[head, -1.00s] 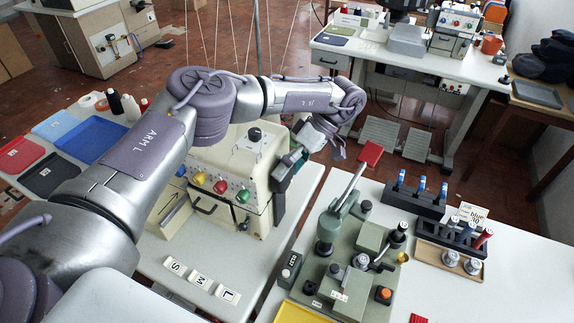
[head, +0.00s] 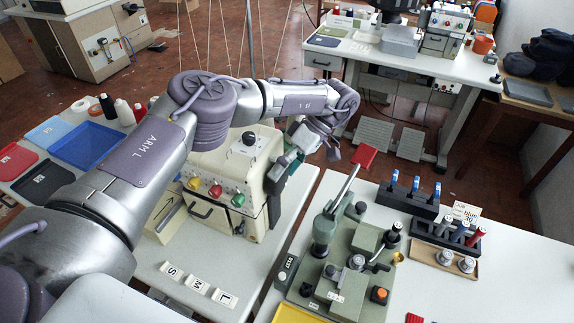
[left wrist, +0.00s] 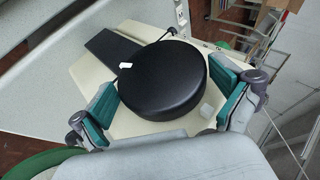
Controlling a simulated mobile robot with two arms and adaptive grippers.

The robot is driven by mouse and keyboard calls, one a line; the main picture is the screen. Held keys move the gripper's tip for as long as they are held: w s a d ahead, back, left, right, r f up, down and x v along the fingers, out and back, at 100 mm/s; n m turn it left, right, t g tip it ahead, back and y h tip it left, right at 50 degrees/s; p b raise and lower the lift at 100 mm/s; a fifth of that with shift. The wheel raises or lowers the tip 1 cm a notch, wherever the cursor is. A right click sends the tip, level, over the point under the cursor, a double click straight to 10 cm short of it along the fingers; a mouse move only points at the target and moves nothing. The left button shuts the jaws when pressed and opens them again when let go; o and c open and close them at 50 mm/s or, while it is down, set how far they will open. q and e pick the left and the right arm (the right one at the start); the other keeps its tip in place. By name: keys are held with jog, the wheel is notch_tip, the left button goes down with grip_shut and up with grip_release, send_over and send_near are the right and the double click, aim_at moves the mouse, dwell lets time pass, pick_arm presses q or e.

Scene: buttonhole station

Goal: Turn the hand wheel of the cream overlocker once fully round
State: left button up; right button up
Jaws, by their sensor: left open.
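The cream overlocker (head: 232,165) stands on the white table left of centre in the head view, with red, yellow and green knobs on its front. Its black round hand wheel (left wrist: 163,80) fills the middle of the left wrist view, with a small white mark at its left edge. My left gripper (head: 285,162) is at the machine's right side. In the left wrist view its open teal-padded fingers (left wrist: 168,100) lie on either side of the wheel, close to the rim; contact cannot be told. My right gripper is not in view.
A green press with a red-tipped lever (head: 364,156) stands on the right table, near the left gripper. Size cards (head: 197,285) lie in front of the overlocker. A blue tray (head: 88,145) and thread cones are at the left. Threads hang above the machine.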

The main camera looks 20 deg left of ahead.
pick_arm(q)
jog(key=v, duration=0.7)
jog(key=shift+r, duration=0.2)
dwell(0.4)
